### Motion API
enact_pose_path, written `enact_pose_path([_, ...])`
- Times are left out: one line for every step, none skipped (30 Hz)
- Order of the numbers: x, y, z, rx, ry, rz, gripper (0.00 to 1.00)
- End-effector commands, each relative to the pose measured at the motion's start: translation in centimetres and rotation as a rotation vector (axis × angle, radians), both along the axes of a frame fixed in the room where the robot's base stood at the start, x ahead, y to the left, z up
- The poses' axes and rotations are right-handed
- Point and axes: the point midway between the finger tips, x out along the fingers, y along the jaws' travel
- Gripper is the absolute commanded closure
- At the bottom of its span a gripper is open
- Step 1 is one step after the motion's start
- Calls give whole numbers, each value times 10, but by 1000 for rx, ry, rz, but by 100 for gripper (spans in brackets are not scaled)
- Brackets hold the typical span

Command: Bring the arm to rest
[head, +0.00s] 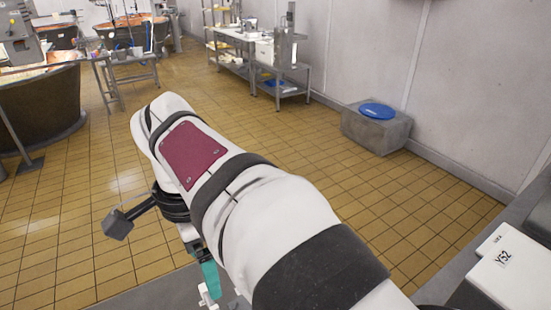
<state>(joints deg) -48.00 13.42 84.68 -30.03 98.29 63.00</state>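My arm fills the middle of the head view, with white links, black bands and a dark red plate. It is folded close to the camera. A dark block on a short stalk sticks out at its left. Below it, a teal and white part at the bottom edge seems to belong to my gripper (212,290). The arm hides most of it, and its fingers cannot be made out. I see nothing held.
A grey block (376,133) with a blue lid (377,111) stands by the right wall. A steel table (280,88) is at the back. Vats stand at the left, one large and dark (45,115). A white box (512,265) is at lower right. The tiled floor (300,145) between is clear.

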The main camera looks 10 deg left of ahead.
Motion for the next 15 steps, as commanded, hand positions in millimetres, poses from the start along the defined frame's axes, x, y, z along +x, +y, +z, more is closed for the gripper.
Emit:
enact_pose_path([0,0,1,0,0,0,10])
enact_pose_path([0,0,1,-1,-1,1,10])
enact_pose_path([0,0,1,-1,-1,1,10])
enact_pose_path([0,0,1,-1,-1,1,10])
enact_pose_path([0,0,1,0,0,1,10])
enact_pose_path([0,0,0,0,0,0,10])
enact_pose_path([0,-1,0,-1,1,1,10])
enact_pose_path([1,-4,1,0,1,2,10])
enact_pose_path([2,-14,0,1,6,7,10])
enact_pose_path([3,-29,0,5,9,16,10])
enact_pose_path([4,-49,0,11,14,31,10])
enact_pose_path([1,-81,-3,22,23,56,10])
enact_pose_path([-4,-108,-7,35,30,78,10])
enact_pose_path([-13,-134,-12,49,35,103,10])
enact_pose_path([-28,-165,-21,69,36,137,10])
